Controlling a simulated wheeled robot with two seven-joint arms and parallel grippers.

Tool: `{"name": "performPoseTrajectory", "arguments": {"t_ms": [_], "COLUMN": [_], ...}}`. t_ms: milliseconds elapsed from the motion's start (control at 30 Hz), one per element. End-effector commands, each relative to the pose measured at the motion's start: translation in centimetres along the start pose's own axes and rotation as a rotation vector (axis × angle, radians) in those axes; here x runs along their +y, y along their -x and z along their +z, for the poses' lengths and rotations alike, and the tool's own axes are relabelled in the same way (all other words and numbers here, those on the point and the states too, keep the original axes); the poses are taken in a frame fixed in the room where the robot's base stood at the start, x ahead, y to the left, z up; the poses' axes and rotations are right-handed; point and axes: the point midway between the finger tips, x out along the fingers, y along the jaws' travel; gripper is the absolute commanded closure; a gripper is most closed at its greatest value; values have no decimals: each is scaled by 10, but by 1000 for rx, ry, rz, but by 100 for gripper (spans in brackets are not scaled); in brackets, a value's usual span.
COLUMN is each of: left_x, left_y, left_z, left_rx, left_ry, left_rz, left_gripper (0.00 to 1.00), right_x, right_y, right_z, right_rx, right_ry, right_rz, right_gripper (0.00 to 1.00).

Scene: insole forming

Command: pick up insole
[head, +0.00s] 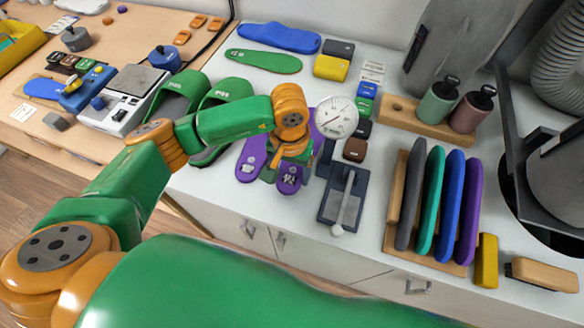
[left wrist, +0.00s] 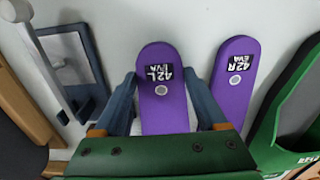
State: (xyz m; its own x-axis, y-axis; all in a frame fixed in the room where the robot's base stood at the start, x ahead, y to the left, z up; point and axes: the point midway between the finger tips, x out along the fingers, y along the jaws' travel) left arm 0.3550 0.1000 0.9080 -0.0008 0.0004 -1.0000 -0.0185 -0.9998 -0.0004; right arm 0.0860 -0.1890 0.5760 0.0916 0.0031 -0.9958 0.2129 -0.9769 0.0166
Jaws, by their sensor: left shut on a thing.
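Two purple insoles lie side by side on the white worktop. The one marked 42L (left wrist: 163,80) shows also in the head view (head: 289,181), on the side nearer the blue press. The one marked 42R (left wrist: 233,80) is beside it and also shows in the head view (head: 248,160), partly behind my arm. My left gripper (head: 293,166) is over the 42L insole and shut on it, with one blue-grey finger along each long edge in the left wrist view (left wrist: 162,102). The hand hides part of this insole. My right gripper is not in view.
A blue lever press (head: 345,200) and a round dial gauge (head: 336,118) stand close to the right of the hand. Green slides (head: 178,95) are close on the left. A wooden rack (head: 398,190) holds several upright insoles.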

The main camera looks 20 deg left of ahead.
Motion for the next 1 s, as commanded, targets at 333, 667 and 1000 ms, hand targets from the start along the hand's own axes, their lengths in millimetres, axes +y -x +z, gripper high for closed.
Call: {"name": "performPoseTrajectory", "arguments": {"t_ms": [333, 667, 1000], "left_x": [-1, -3, -3], "left_y": [20, 28, 22], "left_z": [52, 142, 180], "left_rx": [-1, -7, -1], "left_ry": [-3, -4, 2], "left_rz": [-1, -3, 0], "left_gripper": [81, 81, 81], "right_x": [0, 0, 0], "right_y": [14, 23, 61], "right_z": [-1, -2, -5], "right_rx": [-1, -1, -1], "right_ry": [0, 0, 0], "right_rz": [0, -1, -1], "right_gripper": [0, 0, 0]}}
